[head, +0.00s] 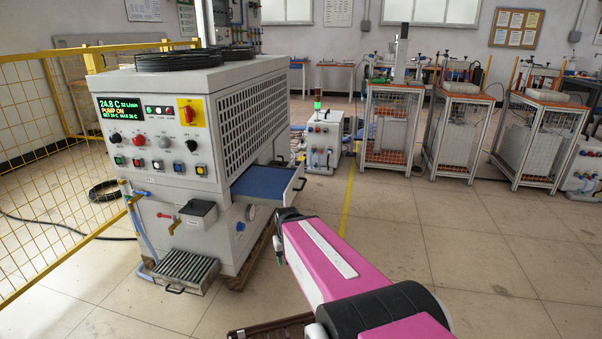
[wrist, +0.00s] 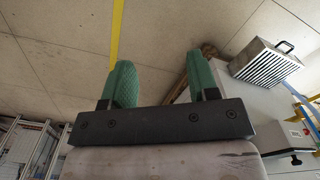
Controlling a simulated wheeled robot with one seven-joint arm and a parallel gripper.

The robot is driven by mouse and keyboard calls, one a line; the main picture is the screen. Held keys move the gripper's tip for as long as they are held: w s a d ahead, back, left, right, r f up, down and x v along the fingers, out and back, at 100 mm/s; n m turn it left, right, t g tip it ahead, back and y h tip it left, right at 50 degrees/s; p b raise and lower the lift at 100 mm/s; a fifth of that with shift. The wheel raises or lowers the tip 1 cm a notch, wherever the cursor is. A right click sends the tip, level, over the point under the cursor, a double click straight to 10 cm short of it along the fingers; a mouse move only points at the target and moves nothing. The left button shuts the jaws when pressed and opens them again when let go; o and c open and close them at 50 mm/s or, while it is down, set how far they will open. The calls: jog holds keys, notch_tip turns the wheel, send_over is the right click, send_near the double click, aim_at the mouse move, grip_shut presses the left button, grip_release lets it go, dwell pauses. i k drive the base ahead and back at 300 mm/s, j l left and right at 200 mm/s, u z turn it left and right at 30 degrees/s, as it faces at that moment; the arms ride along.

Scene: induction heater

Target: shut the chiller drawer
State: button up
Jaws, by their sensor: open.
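The chiller (head: 160,125) is a large light-grey cabinet with a control panel. Its drawer (head: 265,183) has a blue inside and a pale front with a handle, and stands pulled out from the right side. My gripper (wrist: 158,65) shows in the wrist view with two green fingers apart and nothing between them. Bare floor lies beyond the fingertips. The drawer cannot be made out in the wrist view. In the head view my pink arm reaches toward the drawer's lower right, and the fingers are not clearly visible there.
A slatted grey tray (head: 187,268) juts from the chiller's front near the floor; it also shows in the wrist view (wrist: 265,62). A yellow mesh fence (head: 50,150) stands at left. A small grey unit (head: 323,142) and wire-sided carts (head: 393,130) stand behind. The right floor is clear.

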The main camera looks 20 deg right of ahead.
aim_at(261, 184)
jog(key=i+l, duration=0.4)
jog(key=i, duration=0.15)
jog(key=i+l, duration=0.4)
jog(key=i, duration=0.15)
jog(key=l, duration=0.15)
jog(key=j, duration=0.15)
